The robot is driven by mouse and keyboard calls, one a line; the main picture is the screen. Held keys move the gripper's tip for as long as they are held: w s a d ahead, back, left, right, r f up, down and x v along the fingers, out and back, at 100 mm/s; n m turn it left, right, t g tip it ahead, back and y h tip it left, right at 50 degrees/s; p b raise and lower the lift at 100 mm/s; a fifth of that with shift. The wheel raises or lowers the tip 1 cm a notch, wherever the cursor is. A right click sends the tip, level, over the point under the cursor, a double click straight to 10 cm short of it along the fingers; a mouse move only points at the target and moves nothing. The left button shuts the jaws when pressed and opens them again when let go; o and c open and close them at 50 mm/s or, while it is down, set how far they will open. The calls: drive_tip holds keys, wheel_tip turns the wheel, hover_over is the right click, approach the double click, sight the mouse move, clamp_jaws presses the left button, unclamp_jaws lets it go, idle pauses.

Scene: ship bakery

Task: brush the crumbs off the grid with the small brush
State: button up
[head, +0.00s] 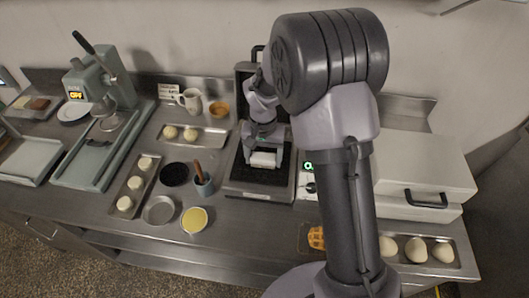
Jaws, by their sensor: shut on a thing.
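My gripper (263,150) is over the dark flat surface inside a steel-framed appliance in the middle of the counter. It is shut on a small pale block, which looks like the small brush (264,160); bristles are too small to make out. The brush is at or just above the dark surface, which looks like the grid (248,179); I cannot tell whether they touch. Crumbs are too small to tell at this size. My arm hides part of the right side.
A white mug (190,100) is behind. A white box with a black handle (426,200) is at right. A waffle (316,238) lies in front.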

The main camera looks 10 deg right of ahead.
drive_tip(key=shift+w+a+r, duration=0.15)
drive_tip(key=shift+w+a, duration=0.15)
drive_tip(key=shift+a, duration=0.3)
drive_tip(key=shift+w+d+f+p, duration=0.1)
drive_tip(key=shift+w+d+p, duration=0.35)
drive_tip(key=shift+w, duration=0.7)
drive_tip(key=shift+w+d+f+p, duration=0.1)
drive_tip(key=shift+w+d+p, duration=0.35)
drive_tip(key=shift+w, duration=0.7)
drive_tip(key=shift+w+d+f+p, duration=0.1)
drive_tip(key=shift+w+d+p, duration=0.35)
drive_tip(key=shift+w, duration=0.7)
drive_tip(key=shift+w+a+r, duration=0.1)
drive_tip(key=shift+w+a, duration=0.15)
drive_tip(key=shift+a, duration=0.35)
drive_tip(key=shift+s+a+r+b, duration=0.1)
drive_tip(key=shift+s+a+b, duration=0.15)
drive_tip(key=shift+s, duration=0.35)
drive_tip(key=shift+s+a+f+b, duration=0.1)
drive_tip(key=shift+s+a+b, duration=0.15)
drive_tip(key=shift+s, duration=0.3)
drive_tip(key=shift+s+a+r+b, duration=0.1)
drive_tip(key=shift+s+a+b, duration=0.15)
drive_tip(key=shift+s, duration=0.35)
drive_tip(key=shift+s+a+b, duration=0.35)
drive_tip(key=shift+s+b, duration=0.1)
drive_tip(key=shift+s, duration=0.45)
drive_tip(key=shift+s+a+b, duration=0.3)
drive_tip(key=shift+s+b, duration=0.1)
drive_tip(key=shift+s, duration=0.45)
